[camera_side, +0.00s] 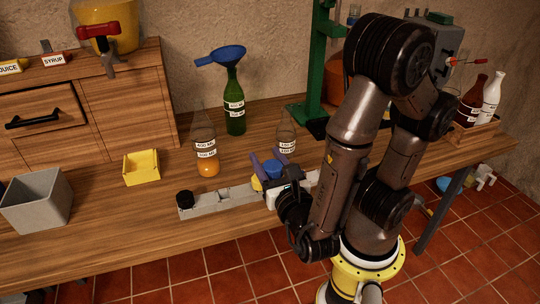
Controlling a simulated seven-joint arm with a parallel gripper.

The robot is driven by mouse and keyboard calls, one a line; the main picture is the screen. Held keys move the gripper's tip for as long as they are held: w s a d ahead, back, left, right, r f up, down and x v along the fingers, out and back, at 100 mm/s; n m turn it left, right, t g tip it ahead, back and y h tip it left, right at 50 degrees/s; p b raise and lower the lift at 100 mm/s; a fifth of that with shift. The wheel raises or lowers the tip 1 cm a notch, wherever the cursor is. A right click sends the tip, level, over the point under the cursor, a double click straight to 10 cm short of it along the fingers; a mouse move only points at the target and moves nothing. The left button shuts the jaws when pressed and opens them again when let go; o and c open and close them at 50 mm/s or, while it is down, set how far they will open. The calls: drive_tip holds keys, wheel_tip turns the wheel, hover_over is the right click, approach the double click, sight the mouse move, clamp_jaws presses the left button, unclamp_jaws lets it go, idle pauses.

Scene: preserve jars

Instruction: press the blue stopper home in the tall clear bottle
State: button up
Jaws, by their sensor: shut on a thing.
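The blue stopper (272,168) shows between the purple fingers of my gripper (269,163), which is shut on it, low over the right part of a long grey rack (228,201). A tall clear bottle (203,139) with orange liquid in its bottom stands left of my gripper, well apart from it. Its narrow neck looks open, with no blue on it. A second clear bottle (286,130) stands just behind my gripper, its lower part hidden. I cannot tell whether the stopper still touches the rack.
A black stopper (185,198) sits at the rack's left end, and a yellow piece (257,183) beside my gripper. A yellow tray (141,168) and grey bin (37,200) stand left. A green stand (322,60) rises behind.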

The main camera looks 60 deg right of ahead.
drive_tip(key=w+a+r+n+t+y, duration=0.2)
drive_tip(key=w+a+n+t+y, duration=0.15)
drive_tip(key=w+a, duration=0.7)
drive_tip(key=w+d+r+m+g, duration=0.2)
drive_tip(key=w+d+r, duration=0.7)
drive_tip(key=w+r, duration=0.4)
drive_tip(key=d+r+m+g+h, duration=0.1)
drive_tip(key=d+r+h, duration=0.1)
drive_tip(key=d, duration=0.8)
drive_tip(key=shift+w+d+m+g+h, duration=0.25)
drive_tip(key=shift+w+m+g+h, duration=0.15)
drive_tip(key=shift+h, duration=0.45)
drive_tip(key=shift+f, duration=2.85)
drive_tip(key=shift+f, duration=1.8)
